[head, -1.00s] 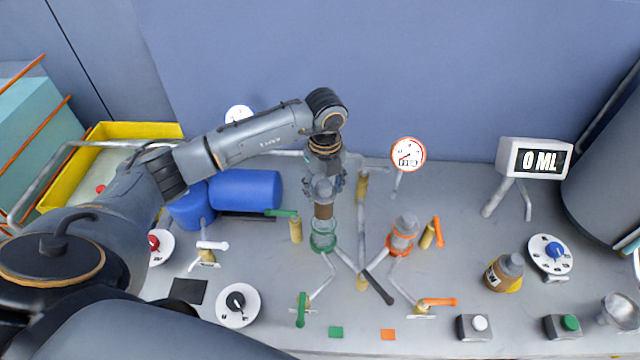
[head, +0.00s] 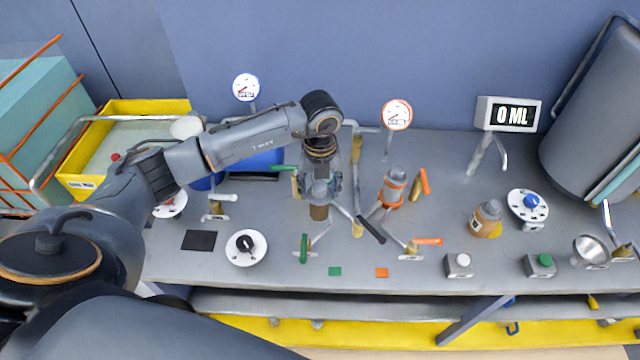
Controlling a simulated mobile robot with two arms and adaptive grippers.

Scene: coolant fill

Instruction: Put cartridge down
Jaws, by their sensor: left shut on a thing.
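My left gripper (head: 320,180) points down over the middle of the bench. It is shut on the cartridge (head: 318,212), whose brown lower end shows below the fingers; the fingers hide much of the rest. The cartridge looks roughly upright, in front of the spot where the green-ringed housing stood in view; that housing is now hidden behind it. I cannot tell whether the cartridge touches the bench. The orange-ringed housing (head: 393,188) stands to the right, with a grey top. My right gripper is not in view.
Green-handled (head: 303,249) and orange-handled (head: 428,241) valves stand near the front, with a dark lever (head: 371,229) between them. A black square (head: 199,240) and a white dial (head: 246,248) lie to the left.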

